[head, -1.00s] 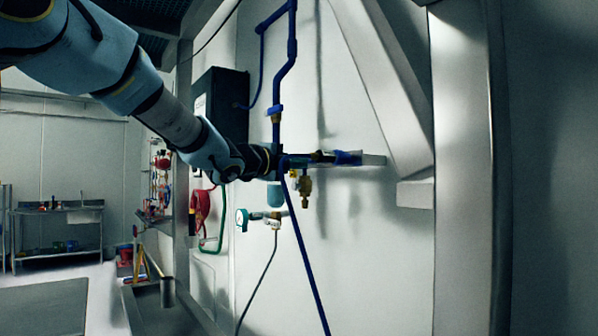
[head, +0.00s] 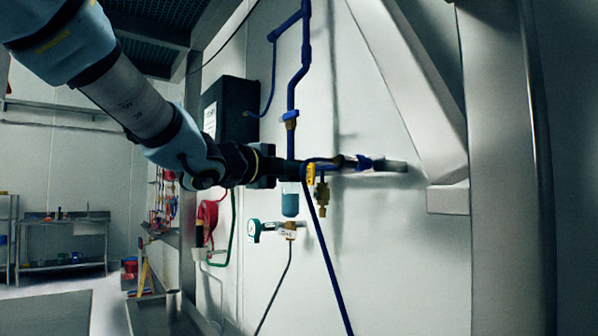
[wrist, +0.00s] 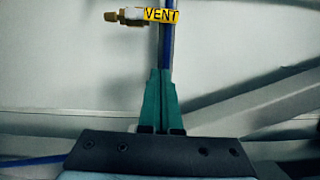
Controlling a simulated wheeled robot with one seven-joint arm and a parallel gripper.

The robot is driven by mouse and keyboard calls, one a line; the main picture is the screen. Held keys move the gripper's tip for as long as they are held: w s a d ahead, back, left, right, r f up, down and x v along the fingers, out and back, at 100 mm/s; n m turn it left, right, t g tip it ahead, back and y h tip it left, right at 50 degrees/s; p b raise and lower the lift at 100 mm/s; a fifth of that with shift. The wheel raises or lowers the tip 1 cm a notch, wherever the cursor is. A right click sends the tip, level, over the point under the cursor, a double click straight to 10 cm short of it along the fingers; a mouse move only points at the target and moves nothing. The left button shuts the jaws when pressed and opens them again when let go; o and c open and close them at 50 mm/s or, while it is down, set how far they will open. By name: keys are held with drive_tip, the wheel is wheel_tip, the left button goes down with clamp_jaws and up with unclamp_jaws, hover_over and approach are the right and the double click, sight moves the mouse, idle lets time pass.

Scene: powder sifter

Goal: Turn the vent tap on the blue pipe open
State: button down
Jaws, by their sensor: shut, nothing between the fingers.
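The brass vent tap (wrist: 122,16) hangs beside a yellow VENT tag (wrist: 161,15) at the top of the wrist view. In the head view, the yellow tag (head: 311,175) and brass tap (head: 322,195) are right of my arm's end. The blue pipe (wrist: 168,48) runs up behind my fingertips in the wrist view; it also shows in the head view (head: 292,90). My gripper (wrist: 160,73) has its green fingers together and empty, below the tag in the picture and apart from the tap. In the head view its fingertips cannot be made out. The tap's handle position is unclear.
A blue-handled valve (head: 290,116) sits higher on the pipe. A blue bowl (head: 290,204) and a round gauge (head: 254,231) are below. A black box (head: 230,108) is on the wall behind my arm. A grey diagonal brace (head: 415,85) stands at right.

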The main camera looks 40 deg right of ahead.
sight(309, 172)
drive_tip(key=w+d+p, duration=0.1)
drive_tip(key=d, duration=0.2)
drive_tip(key=w+d+p, duration=0.2)
drive_tip(key=d, duration=0.1)
drive_tip(key=w+d+p, duration=0.2)
drive_tip(key=d, duration=0.1)
drive_tip(key=shift+d+r, duration=0.3)
drive_tip(key=shift+w+f+p, duration=0.15)
drive_tip(key=shift+w+p, duration=0.2)
drive_tip(key=shift+w, duration=0.05)
drive_tip(key=shift+w, duration=0.2)
drive_tip(key=shift+w+b, duration=0.3)
drive_tip(key=shift+w, duration=0.15)
drive_tip(key=shift+s, duration=0.1)
